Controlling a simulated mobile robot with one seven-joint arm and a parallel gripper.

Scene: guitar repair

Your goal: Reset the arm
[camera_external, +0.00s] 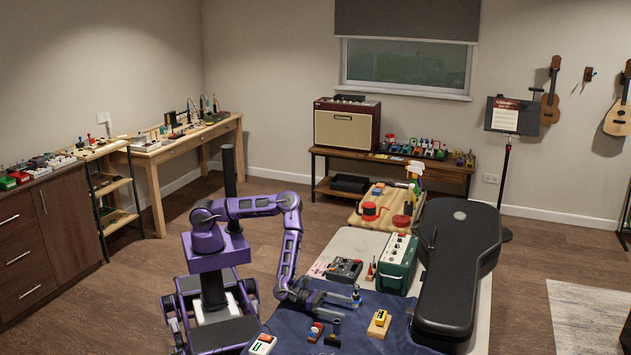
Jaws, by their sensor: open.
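My gripper (322,303) is at the end of my purple and black arm, low over the dark blue cloth (385,344) on the table. Its fingers point to the right and are open. A small bluish item (356,296) stands close to the fingertips; whether it touches them I cannot tell. The arm reaches forward from the column and bends down to the table.
A small wooden block with a yellow item (379,323) and small red and blue items (316,331) lie near the gripper. A grey device (344,270) lies behind.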

